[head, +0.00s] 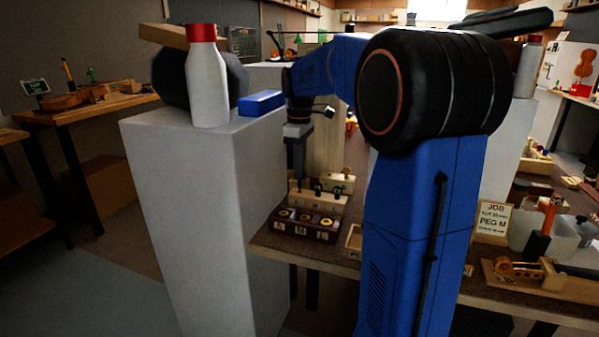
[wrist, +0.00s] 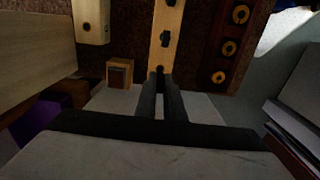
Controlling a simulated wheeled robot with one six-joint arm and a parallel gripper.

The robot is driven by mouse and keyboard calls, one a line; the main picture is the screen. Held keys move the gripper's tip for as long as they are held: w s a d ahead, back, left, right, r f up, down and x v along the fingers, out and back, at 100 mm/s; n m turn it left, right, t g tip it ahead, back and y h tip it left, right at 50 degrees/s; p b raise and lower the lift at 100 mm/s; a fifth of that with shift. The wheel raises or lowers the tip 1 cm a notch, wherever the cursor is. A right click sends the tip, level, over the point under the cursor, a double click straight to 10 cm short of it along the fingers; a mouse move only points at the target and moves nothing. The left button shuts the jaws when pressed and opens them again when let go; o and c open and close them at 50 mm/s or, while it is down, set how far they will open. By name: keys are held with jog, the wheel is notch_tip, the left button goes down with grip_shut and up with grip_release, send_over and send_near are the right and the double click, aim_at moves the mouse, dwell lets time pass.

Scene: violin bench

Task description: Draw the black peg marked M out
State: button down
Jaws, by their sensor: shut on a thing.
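A pale wooden block (head: 327,199) with black pegs stands on the bench in the head view, and it also shows in the wrist view (wrist: 170,18). My gripper (head: 299,182) points down at the block's left end. In the wrist view its fingertips (wrist: 160,80) are shut on a black peg (wrist: 160,70) at the block's near end. The fingers hide most of this peg, and I cannot read a letter on it. Another black peg (wrist: 165,40) stands farther along the block.
A dark rack (head: 290,230) with yellow-ringed holes lies in front of the block. A job card naming PEG M (head: 493,220) stands at the right. A grey pillar (head: 190,190) bearing a white red-capped bottle (head: 207,85) and a blue box (head: 262,103) rises left of the arm.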

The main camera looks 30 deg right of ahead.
jog(key=shift+r, duration=0.4)
jog(key=shift+r, duration=0.1)
jog(key=shift+r, duration=3.4)
